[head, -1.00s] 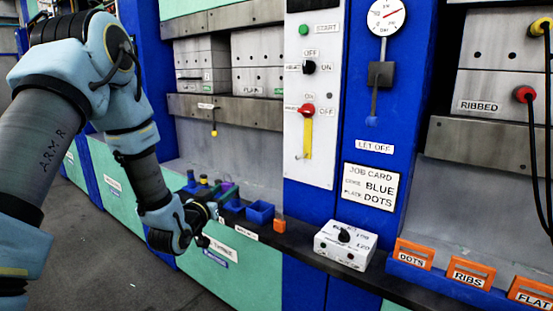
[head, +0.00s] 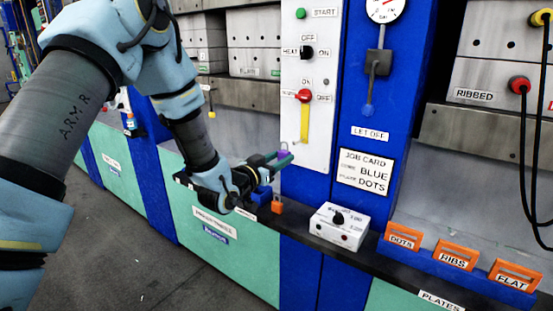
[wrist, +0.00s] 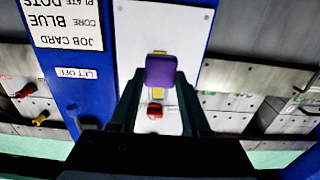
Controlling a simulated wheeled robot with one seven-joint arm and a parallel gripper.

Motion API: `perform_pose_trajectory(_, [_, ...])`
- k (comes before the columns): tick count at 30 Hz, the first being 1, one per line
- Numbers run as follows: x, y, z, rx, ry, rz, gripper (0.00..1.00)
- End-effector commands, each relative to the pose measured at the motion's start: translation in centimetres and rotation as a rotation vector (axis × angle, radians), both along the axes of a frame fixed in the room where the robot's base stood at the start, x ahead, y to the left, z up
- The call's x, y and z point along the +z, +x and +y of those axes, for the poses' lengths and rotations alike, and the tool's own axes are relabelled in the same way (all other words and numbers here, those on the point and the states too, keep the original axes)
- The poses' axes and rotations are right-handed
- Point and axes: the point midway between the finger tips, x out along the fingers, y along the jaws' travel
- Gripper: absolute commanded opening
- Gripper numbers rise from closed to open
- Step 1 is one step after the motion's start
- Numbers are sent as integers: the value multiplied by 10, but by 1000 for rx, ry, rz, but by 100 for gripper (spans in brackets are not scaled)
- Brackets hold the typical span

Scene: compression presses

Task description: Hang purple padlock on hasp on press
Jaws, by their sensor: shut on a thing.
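The purple padlock (head: 283,154) is held at the tips of my gripper (head: 279,162), a little in front of the white press panel (head: 318,75). In the wrist view the purple padlock (wrist: 160,70) sits between the two dark fingers, its body toward the camera; its shackle is not clearly visible. A yellow strip (head: 305,124) hangs below a red knob (head: 304,96) on the panel. The strip's lower end and the hasp there are not clearly visible behind the padlock and fingers. In the wrist view, yellow (wrist: 159,93) shows behind the padlock.
An orange padlock (head: 277,207) stands on the dark ledge below my gripper. A white control box (head: 340,226) and orange plates labelled DOTS (head: 403,237), RIBS and FLAT stand to the right.

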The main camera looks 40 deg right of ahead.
Motion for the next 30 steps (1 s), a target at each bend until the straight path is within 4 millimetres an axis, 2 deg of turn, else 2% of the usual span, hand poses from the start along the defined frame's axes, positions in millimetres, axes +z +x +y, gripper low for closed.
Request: perform_pose_trajectory(30, [-4, 15, -57, 0, -1, -1, 7])
